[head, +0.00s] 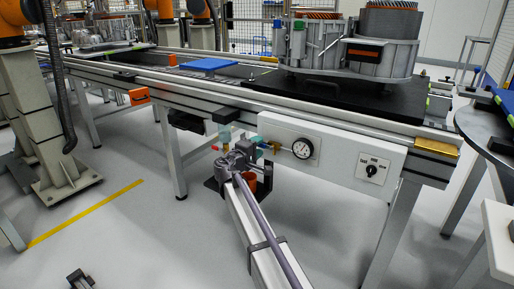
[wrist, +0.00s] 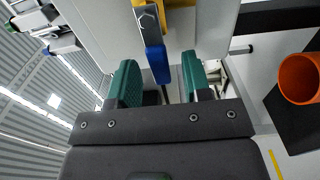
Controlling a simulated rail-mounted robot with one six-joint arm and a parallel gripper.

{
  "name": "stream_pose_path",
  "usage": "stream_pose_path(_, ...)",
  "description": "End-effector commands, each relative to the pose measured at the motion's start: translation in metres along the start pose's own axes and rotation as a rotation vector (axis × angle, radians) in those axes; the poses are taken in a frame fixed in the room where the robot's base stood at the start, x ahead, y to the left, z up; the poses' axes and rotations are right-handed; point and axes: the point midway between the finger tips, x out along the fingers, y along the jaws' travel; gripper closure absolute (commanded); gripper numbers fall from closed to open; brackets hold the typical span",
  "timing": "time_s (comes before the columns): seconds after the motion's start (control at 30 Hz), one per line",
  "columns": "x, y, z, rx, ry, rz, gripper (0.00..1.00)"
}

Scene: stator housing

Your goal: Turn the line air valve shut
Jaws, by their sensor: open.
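The line air valve shows in the wrist view as a yellow body (wrist: 180,14) with a metal nut and a blue lever handle (wrist: 155,62). My gripper (wrist: 158,74) is open, with a green finger on each side of the handle's end. A small yellow and blue part of the valve (head: 272,147) shows beside the fingers.
The white panel (head: 340,157) carries a pressure gauge (head: 302,148) and a black selector switch (head: 372,170). A filter unit (head: 224,130) hangs left of my gripper. An orange cup-like part (wrist: 298,78) is at the right of the wrist view. The conveyor frame runs above.

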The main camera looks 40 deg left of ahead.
Motion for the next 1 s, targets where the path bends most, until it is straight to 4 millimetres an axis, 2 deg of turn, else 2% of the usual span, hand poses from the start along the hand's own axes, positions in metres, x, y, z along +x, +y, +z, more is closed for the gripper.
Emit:
stream_pose_path(0.17,-0.0001,0.0000,0.0004,0.000,0.000,0.000,0.55)
stream_pose_path(0.63,-0.0002,0.0000,0.0004,0.000,-0.001,0.000,1.00)
stream_pose_path(1.0,0.0009,0.0002,0.0017,0.003,-0.003,0.000,1.00)
